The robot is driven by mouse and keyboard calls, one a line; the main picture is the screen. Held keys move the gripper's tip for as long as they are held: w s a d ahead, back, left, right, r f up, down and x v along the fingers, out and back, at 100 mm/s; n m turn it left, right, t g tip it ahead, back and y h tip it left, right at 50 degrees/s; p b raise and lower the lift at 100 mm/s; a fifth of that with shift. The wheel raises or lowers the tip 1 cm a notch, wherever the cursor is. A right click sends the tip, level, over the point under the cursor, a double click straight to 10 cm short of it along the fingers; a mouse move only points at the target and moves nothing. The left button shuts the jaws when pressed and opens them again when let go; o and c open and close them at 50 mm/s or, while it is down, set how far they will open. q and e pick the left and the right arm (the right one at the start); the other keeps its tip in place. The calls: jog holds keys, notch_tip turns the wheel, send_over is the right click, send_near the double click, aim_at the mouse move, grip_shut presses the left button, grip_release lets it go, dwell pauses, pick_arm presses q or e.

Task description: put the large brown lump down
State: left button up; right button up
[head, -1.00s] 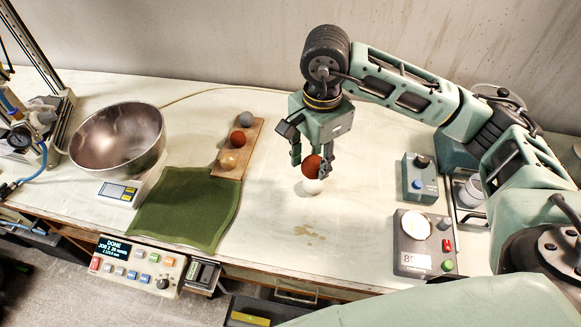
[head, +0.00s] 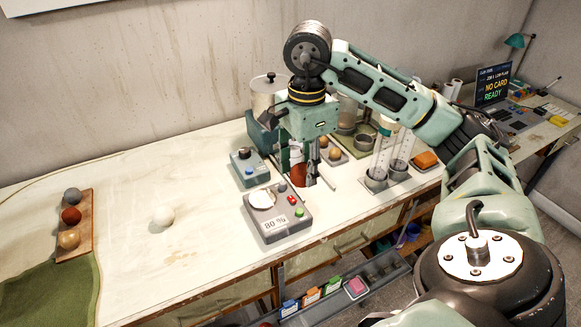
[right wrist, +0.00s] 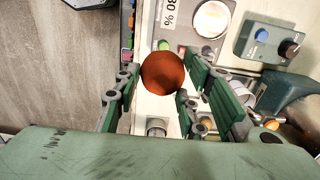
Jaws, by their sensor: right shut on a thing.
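The large brown lump (head: 298,172) is a rust-brown ball held between the fingers of my right gripper (head: 297,178), above the right part of the bench behind the grey box with the "80 %" label. Fingers partly hide it in the head view. In the right wrist view, the lump (right wrist: 163,72) sits between the green fingers of the right gripper (right wrist: 168,92). I cannot tell its exact height over the bench. My left gripper is not in view.
A white ball (head: 163,216) lies alone on the bench (head: 190,175). A wooden board (head: 88,227) holds a grey, a brown and a tan ball. The labelled box (head: 277,215), a blue-knobbed box (head: 249,168), glass cylinders (head: 385,155) and a tray of small balls (head: 334,153) crowd the right side.

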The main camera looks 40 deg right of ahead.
jog(key=shift+s+d, duration=0.15)
jog(key=shift+d, duration=0.05)
jog(key=shift+w+a+f+p, duration=0.15)
jog(key=shift+w+p, duration=0.1)
jog(key=shift+p, duration=0.1)
jog(key=w+a+f+p, duration=0.1)
jog(key=w+f, duration=0.1)
jog(key=w, duration=0.1)
jog(key=w+a+f+p, duration=0.1)
jog(key=w+f, duration=0.1)
jog(key=w, duration=0.1)
jog(key=w+a+f+p, duration=0.1)
jog(key=w+a+f, duration=0.1)
jog(key=w, duration=0.1)
jog(key=shift+w+p, duration=0.25)
jog(key=shift+p, duration=0.05)
jog(key=shift+w+f, duration=0.2)
notch_tip(320, 180, down, 3)
jog(key=shift+f+p, duration=0.1)
jog(key=shift+p, duration=0.75)
jog(key=shift+f, duration=0.5)
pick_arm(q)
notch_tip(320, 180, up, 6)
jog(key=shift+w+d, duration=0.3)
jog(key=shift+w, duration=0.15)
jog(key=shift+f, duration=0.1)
pick_arm(e)
jog(key=shift+f, duration=0.1)
